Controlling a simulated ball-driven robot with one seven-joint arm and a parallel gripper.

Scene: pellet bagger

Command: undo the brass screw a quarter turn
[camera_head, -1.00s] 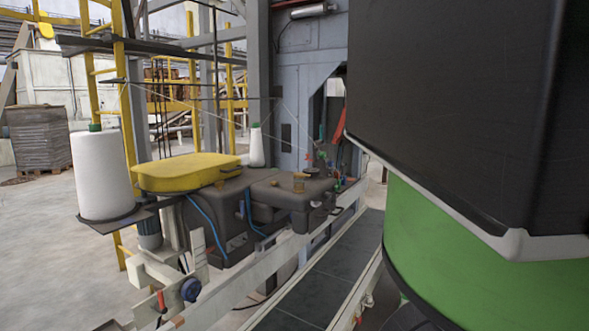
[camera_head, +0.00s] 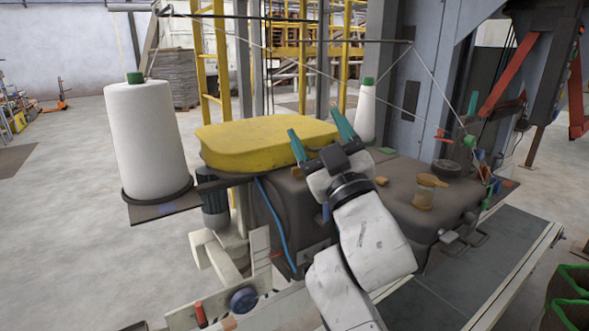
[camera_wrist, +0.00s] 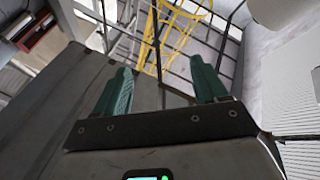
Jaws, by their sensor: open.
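Two brass-coloured parts sit on top of the dark sewing machine (camera_head: 395,215). One is a small low knob (camera_head: 381,181); the other is a larger flat-topped piece on an amber base (camera_head: 424,196). I cannot tell whether either is the brass screw. My gripper (camera_head: 316,122) has teal fingers spread wide with nothing between them. It is raised over the machine, left of both brass-coloured parts, its fingers pointing up and away from them. In the wrist view my gripper (camera_wrist: 160,66) is open too, and no brass part shows there.
A yellow cover (camera_head: 255,143) lies beside my gripper. A large white thread cone (camera_head: 146,135) stands at left and a smaller cone (camera_head: 366,112) behind. Thin threads cross above. A dark conveyor (camera_head: 445,290) runs along the front right.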

